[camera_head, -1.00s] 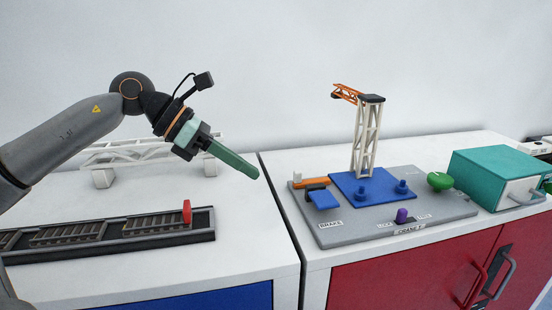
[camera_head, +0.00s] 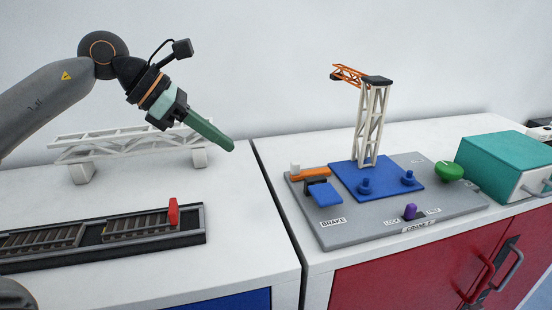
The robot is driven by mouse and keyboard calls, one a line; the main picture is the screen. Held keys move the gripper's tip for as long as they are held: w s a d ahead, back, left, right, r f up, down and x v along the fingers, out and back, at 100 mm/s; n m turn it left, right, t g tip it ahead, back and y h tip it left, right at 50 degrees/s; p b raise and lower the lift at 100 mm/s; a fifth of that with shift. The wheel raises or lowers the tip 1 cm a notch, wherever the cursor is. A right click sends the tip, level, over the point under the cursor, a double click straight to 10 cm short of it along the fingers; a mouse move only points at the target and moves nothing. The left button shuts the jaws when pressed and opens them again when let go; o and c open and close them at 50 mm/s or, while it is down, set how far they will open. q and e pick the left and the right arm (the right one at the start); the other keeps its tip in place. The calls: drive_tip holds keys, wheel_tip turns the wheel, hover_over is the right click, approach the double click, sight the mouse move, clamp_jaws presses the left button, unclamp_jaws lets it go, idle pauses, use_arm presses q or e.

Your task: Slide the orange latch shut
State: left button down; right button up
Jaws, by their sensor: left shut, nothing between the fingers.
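The orange latch (camera_head: 310,173) is a short bar at the back left corner of the grey crane board (camera_head: 345,232). A small white block (camera_head: 295,168) stands at its left end, and I cannot tell whether the two touch. A black bracket and a blue brake pad (camera_head: 325,194) sit just in front of the latch. My left gripper (camera_head: 232,147) is shut and empty, with its green fingers pointing down and right. It hangs in the air to the left of the latch, clear of the board. My right gripper is not in view.
A model crane tower (camera_head: 371,125) stands on a blue plate (camera_head: 350,183). A purple knob (camera_head: 410,211), a green knob (camera_head: 448,172) and a teal box (camera_head: 505,163) are to the right. A white bridge (camera_head: 130,140) and track (camera_head: 110,232) are on the left table. A gap separates the tables.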

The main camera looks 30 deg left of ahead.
sight(291, 171)
use_arm(q)
drive_tip(key=p+x, duration=0.1)
drive_tip(key=x, duration=0.2)
drive_tip(key=p+x, duration=0.2)
drive_tip(key=x, duration=0.1)
drive_tip(key=r+p+x, duration=0.1)
drive_tip(key=x, duration=0.2)
drive_tip(key=shift+w+d+f+p, duration=0.15)
drive_tip(key=shift+w+d+p, duration=0.25)
drive_tip(key=shift+w, duration=0.05)
drive_tip(key=shift+w+d+f+p, duration=0.2)
drive_tip(key=shift+w+d+p, duration=0.4)
drive_tip(key=shift+w+d, duration=0.35)
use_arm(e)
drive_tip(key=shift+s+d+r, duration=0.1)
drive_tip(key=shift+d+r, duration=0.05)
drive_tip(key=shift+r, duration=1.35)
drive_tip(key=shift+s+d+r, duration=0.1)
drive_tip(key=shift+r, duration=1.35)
use_arm(q)
drive_tip(key=shift+a, duration=0.15)
drive_tip(key=shift+w, duration=0.1)
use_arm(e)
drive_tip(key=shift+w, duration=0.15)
